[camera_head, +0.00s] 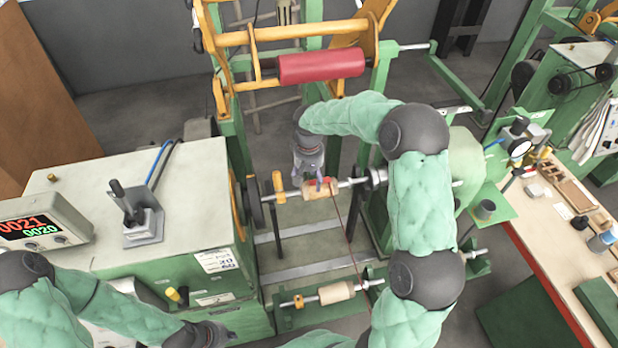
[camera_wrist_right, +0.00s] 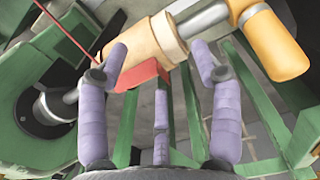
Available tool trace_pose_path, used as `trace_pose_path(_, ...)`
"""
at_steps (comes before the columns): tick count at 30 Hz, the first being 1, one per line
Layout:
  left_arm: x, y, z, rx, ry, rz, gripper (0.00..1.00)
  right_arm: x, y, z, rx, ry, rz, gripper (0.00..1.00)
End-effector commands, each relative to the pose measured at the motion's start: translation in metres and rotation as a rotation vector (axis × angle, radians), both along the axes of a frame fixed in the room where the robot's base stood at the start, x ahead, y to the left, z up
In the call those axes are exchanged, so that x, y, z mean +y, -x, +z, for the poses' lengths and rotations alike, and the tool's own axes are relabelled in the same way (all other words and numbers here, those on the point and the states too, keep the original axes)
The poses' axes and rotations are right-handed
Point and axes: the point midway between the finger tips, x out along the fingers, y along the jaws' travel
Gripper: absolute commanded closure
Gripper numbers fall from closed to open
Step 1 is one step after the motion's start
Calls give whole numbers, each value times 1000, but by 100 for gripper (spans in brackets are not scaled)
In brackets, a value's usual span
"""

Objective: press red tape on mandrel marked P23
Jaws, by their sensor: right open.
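The wooden mandrel (camera_head: 321,189) sits on a steel shaft in the green winding machine; it also shows in the wrist view (camera_wrist_right: 150,40). No P23 marking is legible. A small red tape piece (camera_wrist_right: 143,76) lies against the mandrel's near side between my right fingers; whether the fingers touch it is unclear. My right gripper (camera_wrist_right: 158,65) is open, its purple fingers spread at the mandrel; in the head view it is above the shaft (camera_head: 314,183). My left gripper (camera_head: 212,336) is low at the bottom edge, its fingers not clear.
A red thread (camera_head: 345,233) runs from the mandrel downward. A second wooden mandrel (camera_head: 336,292) is on a lower shaft. A yellow clamp (camera_head: 279,187) stands left of the mandrel. A red roller (camera_head: 321,66) hangs above. A counter box (camera_head: 40,224) and lever (camera_head: 132,210) occupy the left cabinet.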

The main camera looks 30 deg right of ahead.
Motion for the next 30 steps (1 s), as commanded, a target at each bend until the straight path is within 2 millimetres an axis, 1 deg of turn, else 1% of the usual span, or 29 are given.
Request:
trace_pose_path(11, 0, 0, 1, 0, 0, 0, 100, 0, 0, 1, 0, 0, 0, 35)
trace_pose_path(30, 0, 0, 14, 0, 0, 0, 100, 0, 0, 23, -1, 0, 0, 35)
